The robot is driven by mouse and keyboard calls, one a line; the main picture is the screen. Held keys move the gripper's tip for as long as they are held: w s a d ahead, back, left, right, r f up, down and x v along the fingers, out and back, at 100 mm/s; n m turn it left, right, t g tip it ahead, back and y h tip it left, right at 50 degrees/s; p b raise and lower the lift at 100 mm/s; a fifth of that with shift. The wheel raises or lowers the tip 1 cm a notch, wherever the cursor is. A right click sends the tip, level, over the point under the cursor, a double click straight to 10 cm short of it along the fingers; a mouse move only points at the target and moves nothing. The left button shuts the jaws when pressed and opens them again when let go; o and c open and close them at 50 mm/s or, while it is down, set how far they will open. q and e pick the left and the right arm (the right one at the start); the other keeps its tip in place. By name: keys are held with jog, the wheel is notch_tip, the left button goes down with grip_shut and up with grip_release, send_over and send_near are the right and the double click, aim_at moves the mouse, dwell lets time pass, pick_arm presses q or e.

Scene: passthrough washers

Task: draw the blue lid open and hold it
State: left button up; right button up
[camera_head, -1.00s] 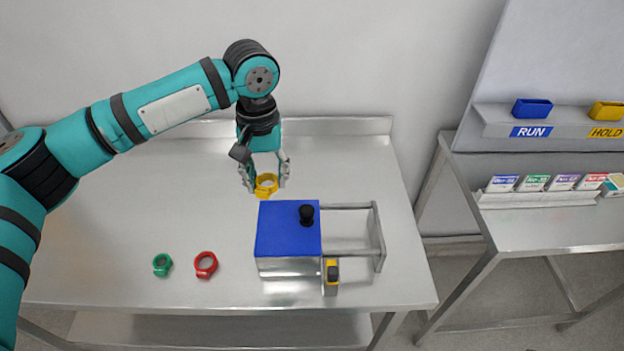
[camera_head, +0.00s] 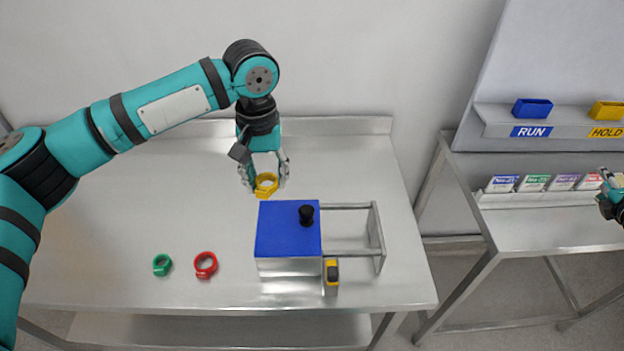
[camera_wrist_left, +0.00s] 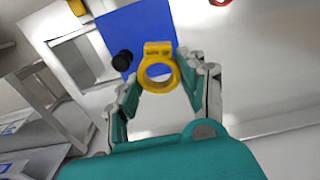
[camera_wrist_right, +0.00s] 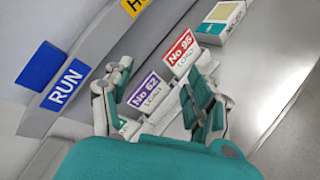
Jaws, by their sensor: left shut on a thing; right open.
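The blue lid (camera_head: 280,229) with its black knob (camera_head: 306,214) lies on the metal box on the table, beside a rail frame (camera_head: 378,238) on its right. The lid and knob also show in the left wrist view (camera_wrist_left: 138,35). My left gripper (camera_head: 267,181) is shut on a yellow ring (camera_head: 266,186), behind the box and above the table; the ring shows between the fingers in the left wrist view (camera_wrist_left: 158,68). My right gripper (camera_head: 609,190) is open at the right edge of the head view, by the card rack. It is far from the lid.
A green ring (camera_head: 162,265) and a red ring (camera_head: 205,265) lie left of the box. A yellow and black item (camera_head: 332,273) is at the box's front right. Cards (camera_head: 533,183) stand in a rack below blue RUN (camera_head: 532,108) and yellow HOLD (camera_head: 606,110) bins.

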jog(key=w+a+r+n+t+y, duration=0.2)
jog(key=w+a+r+n+t, duration=0.3)
jog(key=a+r+n, duration=0.75)
jog(key=w+a+f+m+g+h, duration=0.25)
jog(key=w+a+m, duration=0.45)
jog(key=a+m, duration=0.75)
jog(key=m+g+y, duration=0.8)
jog(key=m+g, duration=0.4)
jog(key=m, duration=0.2)
send_over(306, 207)
jog(key=s+d, duration=0.1)
jog(key=s, duration=0.2)
jog(key=x, duration=1.2)
jog(key=shift+s+d+f, duration=0.1)
jog(key=shift+f, duration=0.15)
